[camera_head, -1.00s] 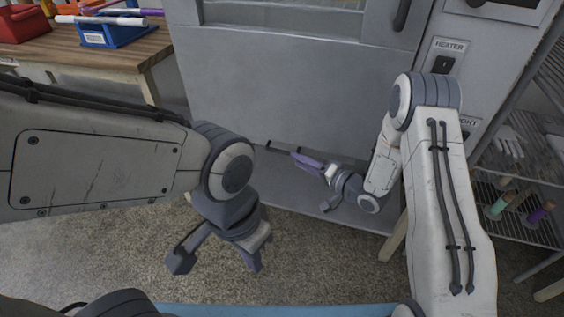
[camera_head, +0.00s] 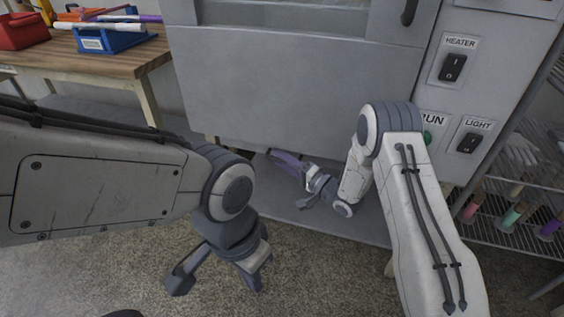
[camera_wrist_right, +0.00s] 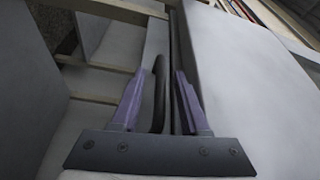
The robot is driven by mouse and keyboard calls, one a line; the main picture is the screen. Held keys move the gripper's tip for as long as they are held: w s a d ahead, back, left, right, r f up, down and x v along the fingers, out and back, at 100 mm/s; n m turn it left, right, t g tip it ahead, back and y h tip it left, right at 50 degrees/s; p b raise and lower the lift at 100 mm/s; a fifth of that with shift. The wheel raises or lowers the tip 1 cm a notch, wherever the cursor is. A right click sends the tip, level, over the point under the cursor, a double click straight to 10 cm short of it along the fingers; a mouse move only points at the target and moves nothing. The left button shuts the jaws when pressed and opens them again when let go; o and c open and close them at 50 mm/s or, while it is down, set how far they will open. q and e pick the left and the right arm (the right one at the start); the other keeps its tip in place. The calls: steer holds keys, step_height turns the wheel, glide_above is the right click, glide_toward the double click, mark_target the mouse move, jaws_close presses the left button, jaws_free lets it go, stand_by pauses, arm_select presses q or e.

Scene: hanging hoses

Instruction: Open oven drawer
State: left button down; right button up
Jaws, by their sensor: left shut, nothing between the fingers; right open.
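The grey oven front (camera_head: 290,85) fills the upper middle of the head view. My right gripper (camera_head: 283,160) is low at its bottom edge, with its purple fingers pointing up and left. In the right wrist view, my right gripper (camera_wrist_right: 158,100) is open, with one finger on each side of a dark curved handle (camera_wrist_right: 158,85). The fingers look apart from it; contact cannot be told. The handle is hidden in the head view. My left gripper (camera_head: 254,279) is shut and empty, low over the floor, away from the oven.
A wooden table (camera_head: 110,58) with a blue bin (camera_head: 105,38) and a red box (camera_head: 22,32) stands at the left. A wire rack (camera_head: 515,205) stands at the right. A grey flat surface (camera_head: 325,215) lies below the oven front. Speckled floor (camera_head: 330,275) is free in front.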

steer(key=shift+a, duration=0.1)
jaws_close()
stand_by(1.4)
